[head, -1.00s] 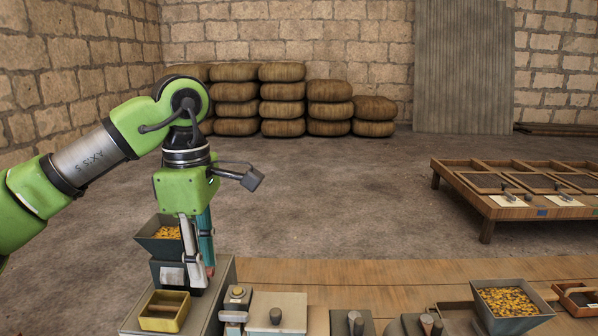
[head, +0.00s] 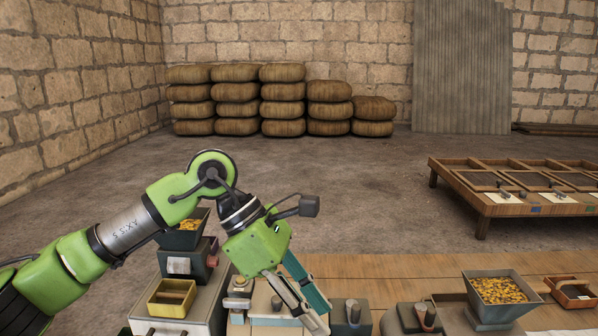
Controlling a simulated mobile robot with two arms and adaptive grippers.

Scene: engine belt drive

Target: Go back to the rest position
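My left arm comes in from the left, and its green gripper (head: 312,311) tilts down to the right over the wooden worktop. One finger looks silver and the part beside it teal. The tips are near the bottom edge, in front of a pale block with a dark knob, and I cannot tell whether they are apart or closed. No held object can be made out clearly. My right gripper is not in view.
A hopper of yellow grains (head: 186,226) and a yellow open box (head: 172,297) stand on a grey machine at left. Another grain hopper (head: 500,291) and a small brown tray (head: 572,292) are at right. A low divided table (head: 510,208) stands beyond; the floor between is clear.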

